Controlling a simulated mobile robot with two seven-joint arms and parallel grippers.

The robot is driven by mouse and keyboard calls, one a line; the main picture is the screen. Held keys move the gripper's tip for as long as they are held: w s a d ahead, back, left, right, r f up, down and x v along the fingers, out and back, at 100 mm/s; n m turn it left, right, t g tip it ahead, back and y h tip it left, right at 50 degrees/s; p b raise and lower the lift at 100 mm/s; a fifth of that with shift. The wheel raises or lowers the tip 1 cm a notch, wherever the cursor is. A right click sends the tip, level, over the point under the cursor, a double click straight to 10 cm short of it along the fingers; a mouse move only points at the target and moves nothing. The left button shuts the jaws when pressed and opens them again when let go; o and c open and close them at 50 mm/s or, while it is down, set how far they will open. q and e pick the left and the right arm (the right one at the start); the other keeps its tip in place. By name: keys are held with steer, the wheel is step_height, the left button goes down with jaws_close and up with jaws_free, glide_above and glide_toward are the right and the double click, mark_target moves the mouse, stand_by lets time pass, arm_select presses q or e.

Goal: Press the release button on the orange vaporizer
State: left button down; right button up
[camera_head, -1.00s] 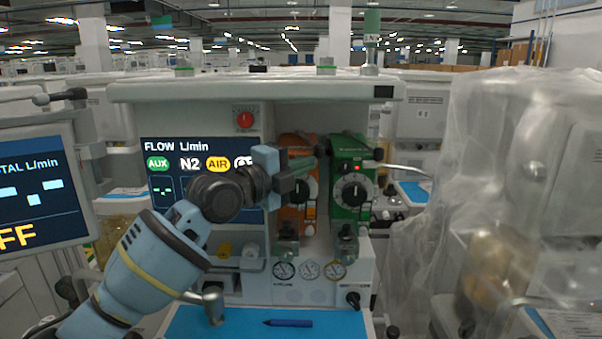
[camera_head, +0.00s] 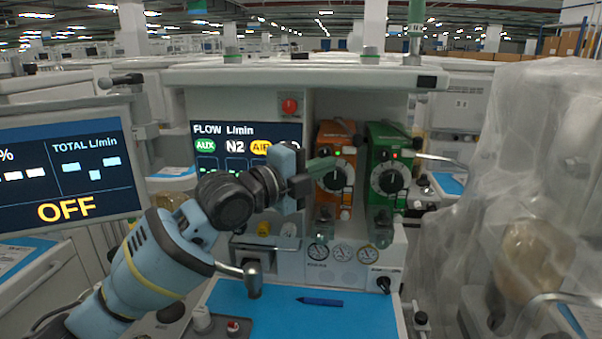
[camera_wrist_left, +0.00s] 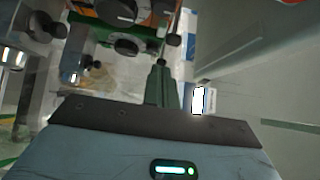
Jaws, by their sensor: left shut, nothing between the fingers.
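The orange vaporizer (camera_head: 346,136) stands in the cart's bay, with a black-and-white dial (camera_head: 338,178) and a small green light on its front. The green vaporizer (camera_head: 386,135) stands to its right with a red light. In the head view my left gripper (camera_head: 323,165) has its narrow greenish fingers shut and empty, in front of the orange vaporizer's upper left and overlapping the dial's left edge. I cannot tell whether they touch. In the left wrist view the shut fingers (camera_wrist_left: 162,70) point toward the orange vaporizer (camera_wrist_left: 158,10) at the top. I cannot make out the release button.
A flow screen (camera_head: 225,150) is behind my left arm. Gauges (camera_head: 343,252) and a knob sit below the vaporizers. A blue work surface (camera_head: 290,322) holds a blue pen (camera_head: 320,301). A plastic-draped unit (camera_head: 530,170) stands at the right, and an OFF monitor (camera_head: 70,175) at the left.

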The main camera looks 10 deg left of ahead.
arm_select(q)
steer(key=v, duration=0.5)
steer(key=shift+s+r, duration=0.1)
steer(key=shift+r, duration=0.1)
steer(key=shift+s, duration=0.1)
